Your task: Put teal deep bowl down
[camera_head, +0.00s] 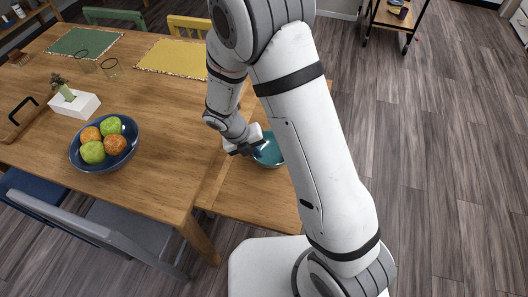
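The teal deep bowl (269,150) is at the right part of the wooden table (243,194), partly hidden behind my arm. My gripper (247,147) is at the bowl's left rim, with its dark fingers against or very near it. The fingertips are small and partly hidden, so I cannot tell whether they are closed on the rim. I also cannot tell whether the bowl touches the wood or is held just above it.
A blue bowl of apples and oranges (75,152) stands on the table at left. Chairs line the table. The table's middle is clear.

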